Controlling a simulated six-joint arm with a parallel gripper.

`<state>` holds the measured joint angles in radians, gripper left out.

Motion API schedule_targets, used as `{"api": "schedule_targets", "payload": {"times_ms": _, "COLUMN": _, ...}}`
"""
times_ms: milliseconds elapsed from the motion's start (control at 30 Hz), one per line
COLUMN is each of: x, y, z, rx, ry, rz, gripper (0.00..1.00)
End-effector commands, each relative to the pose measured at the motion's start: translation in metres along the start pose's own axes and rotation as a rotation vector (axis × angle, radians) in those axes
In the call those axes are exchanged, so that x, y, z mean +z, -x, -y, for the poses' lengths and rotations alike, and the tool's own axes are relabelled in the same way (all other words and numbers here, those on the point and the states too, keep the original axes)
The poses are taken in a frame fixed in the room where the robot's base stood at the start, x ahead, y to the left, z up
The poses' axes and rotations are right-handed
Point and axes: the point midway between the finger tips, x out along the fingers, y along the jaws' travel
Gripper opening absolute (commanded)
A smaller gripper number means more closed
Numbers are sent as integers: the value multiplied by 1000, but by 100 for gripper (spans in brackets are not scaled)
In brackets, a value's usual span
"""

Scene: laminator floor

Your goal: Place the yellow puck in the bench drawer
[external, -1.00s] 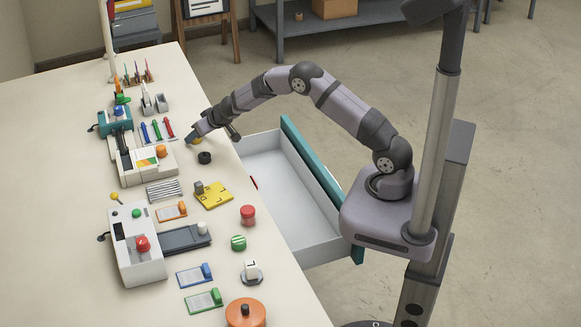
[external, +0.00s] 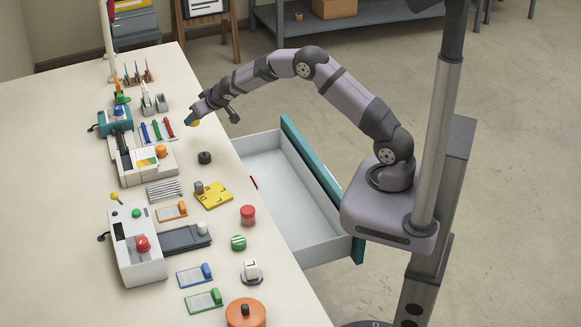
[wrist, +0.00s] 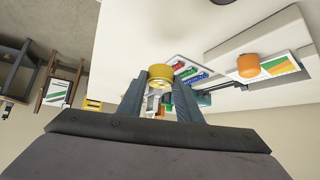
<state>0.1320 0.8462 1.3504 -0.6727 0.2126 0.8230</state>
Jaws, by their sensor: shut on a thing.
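The yellow puck (wrist: 160,74) is between my fingertips in the wrist view. My gripper (external: 193,118) is shut on it and holds it above the bench top, and a bit of yellow shows under the fingertips in the external view. My gripper (wrist: 161,80) also fills the lower middle of the wrist view. The bench drawer (external: 290,190) stands pulled open at the bench's right side. It has pale grey walls and a teal front, and the part of its inside that shows looks empty. My gripper is up and to the left of the drawer.
On the bench (external: 60,190), a black knob-like piece (external: 205,157), a yellow plate (external: 214,196), a red puck (external: 248,214) and a green striped puck (external: 239,242) lie near the drawer side. A white machine with an orange knob (external: 161,151) stands left of my gripper.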

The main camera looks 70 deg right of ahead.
Motion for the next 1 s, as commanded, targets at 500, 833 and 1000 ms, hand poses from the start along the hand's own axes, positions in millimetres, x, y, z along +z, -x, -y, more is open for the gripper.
{"api": "schedule_targets", "payload": {"times_ms": 500, "x": -22, "y": 23, "z": 1, "rx": 0, "ry": 1, "rz": 1, "gripper": 6}}
{"api": "schedule_targets", "payload": {"times_ms": 833, "x": 0, "y": 32, "z": -4, "rx": -31, "ry": 37, "rz": 12, "gripper": 6}}
{"api": "schedule_targets", "payload": {"times_ms": 1000, "x": 30, "y": 47, "z": -10, "rx": -71, "ry": 80, "rz": 23, "gripper": 6}}
